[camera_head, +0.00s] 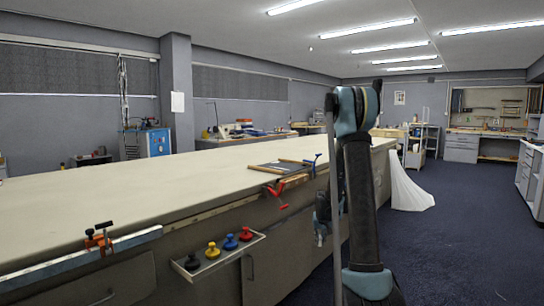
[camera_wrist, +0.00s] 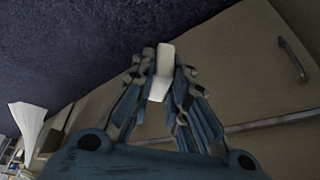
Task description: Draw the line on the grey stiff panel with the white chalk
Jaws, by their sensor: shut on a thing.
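My gripper (camera_wrist: 161,76) is shut on the white chalk (camera_wrist: 165,58), a pale stick held between the two fingertips in the wrist view. In the head view my gripper (camera_head: 321,222) shows only partly, low beside the table's side and below its top; my arm covers the rest and I cannot make out the chalk there. The grey stiff panel (camera_head: 280,167) lies flat on the table near its front edge, with light wooden strips along its sides. My gripper is apart from it. No line can be made out on it at this size.
A red clamp (camera_head: 281,192) and a blue clamp (camera_head: 315,162) sit by the panel. The long table (camera_head: 150,185) is largely bare. A tray (camera_head: 220,254) with coloured knobs juts from its front. An orange clamp (camera_head: 99,237) holds a bar at left. White cloth (camera_head: 407,190) hangs at the far end.

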